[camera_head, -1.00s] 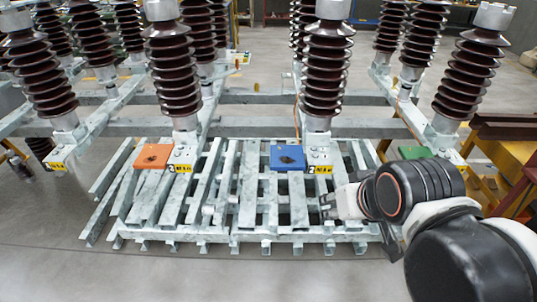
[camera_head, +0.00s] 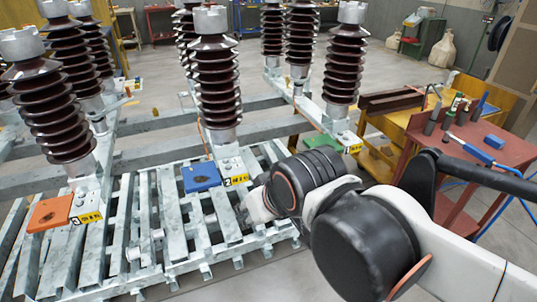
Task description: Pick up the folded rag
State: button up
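Three flat, folded-looking squares lie on the isolator frames, and I cannot tell for sure which is the rag. A blue square (camera_head: 200,179) with a dark smudge lies left of my gripper. An orange square (camera_head: 49,214), also smudged, lies at the far left. A green square (camera_head: 323,142) lies behind my arm and is partly hidden by it. A small blue block or folded cloth (camera_head: 494,142) lies on the red table at the right. My gripper (camera_head: 249,211) is low over the grey slatted frame, apart from the blue square. Its fingers are small and partly hidden by my arm.
Tall brown ribbed insulators (camera_head: 217,85) stand on the galvanized beams behind the squares. The red table (camera_head: 466,149) holds upright tools and a blue-handled tool (camera_head: 474,150). A yellow bench (camera_head: 405,120) stands beside it. Grey floor is open in front of the slatted frame (camera_head: 190,262).

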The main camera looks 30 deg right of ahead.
aim_at(491, 140)
jog(key=z, duration=2.55)
